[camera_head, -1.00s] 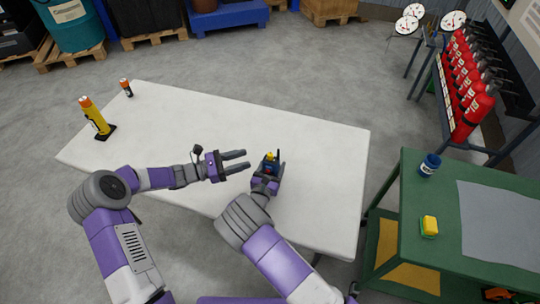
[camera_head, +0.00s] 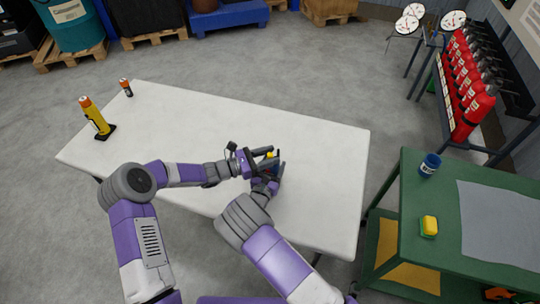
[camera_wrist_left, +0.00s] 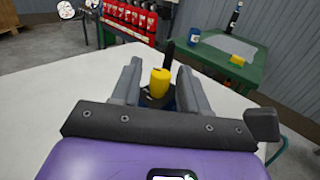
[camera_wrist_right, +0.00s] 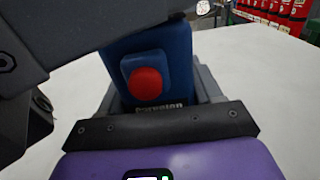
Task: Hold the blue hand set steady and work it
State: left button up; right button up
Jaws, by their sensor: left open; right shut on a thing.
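The blue hand set (camera_wrist_right: 160,72) has a red round button (camera_wrist_right: 145,83) on the side facing the right wrist view. Its yellow knob (camera_wrist_left: 159,82) and a black aerial (camera_wrist_left: 168,54) rise from its top in the left wrist view. My right gripper (camera_wrist_right: 155,100) is shut on the hand set's lower body and holds it upright above the white table (camera_head: 210,118). My left gripper (camera_wrist_left: 158,88) is open, its fingers on either side of the yellow knob. I cannot tell if they touch it. In the head view the left gripper (camera_head: 262,158) partly hides the hand set.
A green bench (camera_head: 410,200) at right bears a blue tin (camera_head: 430,164) and a yellow block (camera_head: 429,226). The table's middle is clear.

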pick_arm(q)
jog(key=shift+w+d, duration=0.15)
jog(key=shift+d, duration=0.1)
grip_shut()
jog(key=shift+m+g, duration=0.3)
jog(key=shift+g, duration=0.2)
jog(key=m+g+h, duration=0.1)
jog(key=m+g, duration=0.2)
jog(key=g, duration=0.1)
jog(key=shift+w+g, duration=0.1)
jog(key=shift+g, duration=0.2)
jog(key=shift+m+g, duration=1.4)
jog(key=shift+g, duration=0.8)
jog(key=shift+r+m+g, duration=0.1)
jog(key=shift+m+g, duration=0.3)
jog(key=shift+g, duration=0.2)
